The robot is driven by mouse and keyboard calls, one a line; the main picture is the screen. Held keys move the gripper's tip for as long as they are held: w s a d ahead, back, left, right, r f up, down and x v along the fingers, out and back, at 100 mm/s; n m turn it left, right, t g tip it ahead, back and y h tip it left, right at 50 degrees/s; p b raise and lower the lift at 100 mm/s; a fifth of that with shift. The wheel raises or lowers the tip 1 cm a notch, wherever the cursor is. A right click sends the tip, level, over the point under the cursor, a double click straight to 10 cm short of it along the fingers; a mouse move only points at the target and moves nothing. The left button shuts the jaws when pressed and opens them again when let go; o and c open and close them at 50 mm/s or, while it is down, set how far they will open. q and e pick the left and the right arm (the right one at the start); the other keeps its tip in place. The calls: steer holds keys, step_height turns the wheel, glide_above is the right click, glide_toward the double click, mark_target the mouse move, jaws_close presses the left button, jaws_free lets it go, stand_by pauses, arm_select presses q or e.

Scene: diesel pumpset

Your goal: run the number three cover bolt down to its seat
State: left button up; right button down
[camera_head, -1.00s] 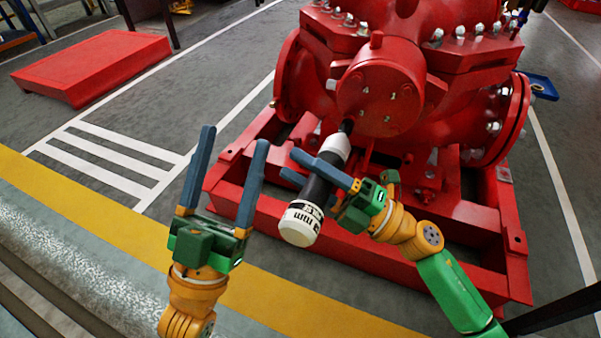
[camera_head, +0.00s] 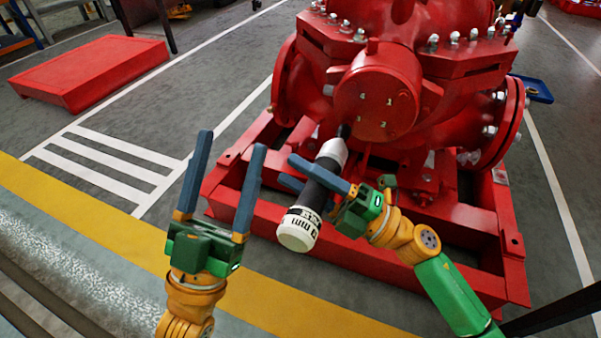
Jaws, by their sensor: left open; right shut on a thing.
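The round red cover (camera_head: 372,78) is on the front of the red pump and carries small pale numerals. A 4 and a 1 read near its middle; a lower numeral is too small to be sure of. My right gripper (camera_head: 325,182) is shut on a black and white cylindrical driver (camera_head: 318,185). The driver slants up, its dark nose (camera_head: 344,131) at the cover's lower left edge. The bolt there is hidden, so I cannot tell its depth or whether the nose touches it. My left gripper (camera_head: 226,148) is open and empty, left of the driver.
The red base frame (camera_head: 270,205) surrounds the pump's foot, close behind both grippers. A low red platform (camera_head: 90,72) lies at the far left and a blue tray (camera_head: 534,88) at the right.

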steer(key=shift+w+d, duration=0.1)
steer(key=shift+w, duration=0.25)
steer(key=shift+s+r, duration=0.1)
steer(key=shift+s, duration=0.05)
stand_by(0.5)
